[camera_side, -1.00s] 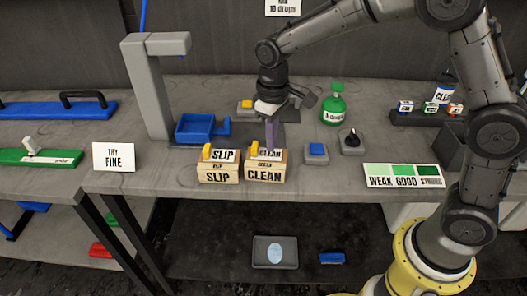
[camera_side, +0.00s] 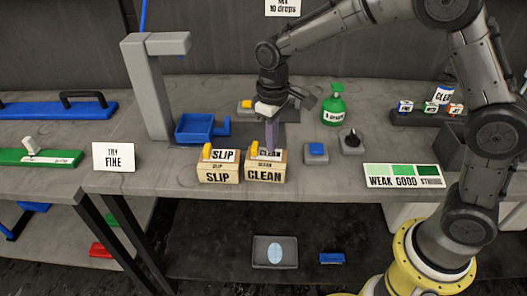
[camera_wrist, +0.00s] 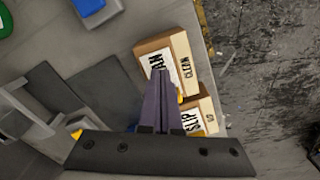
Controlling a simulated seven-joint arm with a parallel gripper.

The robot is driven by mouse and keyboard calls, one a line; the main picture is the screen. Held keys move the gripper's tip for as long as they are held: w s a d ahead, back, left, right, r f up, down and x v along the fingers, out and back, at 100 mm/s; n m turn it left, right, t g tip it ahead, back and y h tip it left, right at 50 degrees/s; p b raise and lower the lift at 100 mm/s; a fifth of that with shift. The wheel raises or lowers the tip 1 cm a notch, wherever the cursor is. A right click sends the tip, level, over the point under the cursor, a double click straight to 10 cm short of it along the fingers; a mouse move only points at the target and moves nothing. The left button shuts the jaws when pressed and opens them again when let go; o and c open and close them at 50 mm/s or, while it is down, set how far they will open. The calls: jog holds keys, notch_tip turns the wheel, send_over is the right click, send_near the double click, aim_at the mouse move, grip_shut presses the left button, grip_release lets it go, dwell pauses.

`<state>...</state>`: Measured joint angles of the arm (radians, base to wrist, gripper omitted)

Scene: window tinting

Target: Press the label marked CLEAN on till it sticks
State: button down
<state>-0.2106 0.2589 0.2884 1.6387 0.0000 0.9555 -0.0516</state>
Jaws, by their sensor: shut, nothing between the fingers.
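The CLEAN label (camera_side: 272,157) is white with black letters and lies on top of the wooden block marked CLEAN (camera_side: 265,174), beside a yellow tab (camera_side: 254,149).
The similar SLIP block (camera_side: 218,173) stands close to the left. A blue-button box (camera_side: 317,153) and a lever box (camera_side: 351,142) are to the right. A blue tray (camera_side: 196,128) and a green bottle (camera_side: 334,105) stand further back. The table's front edge is close.

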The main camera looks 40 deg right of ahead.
jog(key=shift+f, duration=0.8)
dwell(0.4)
jog(key=shift+r, duration=3.6)
jog(key=shift+d+r, duration=0.1)
jog(key=s+d+r+m+t, duration=0.2)
jog(key=s+d+r+t, duration=0.3)
jog(key=s+r, duration=0.65)
jog(key=s+d+f, duration=0.1)
jog(key=s+f, duration=0.2)
jog(key=s, duration=0.3)
jog(key=s+d+f+m, duration=0.1)
jog(key=s+d+f, duration=0.1)
jog(key=s, duration=0.5)
jog(key=shift+s+d+f+t, duration=0.25)
jog(key=shift+d+f+t, duration=0.05)
jog(key=shift+f, duration=0.2)
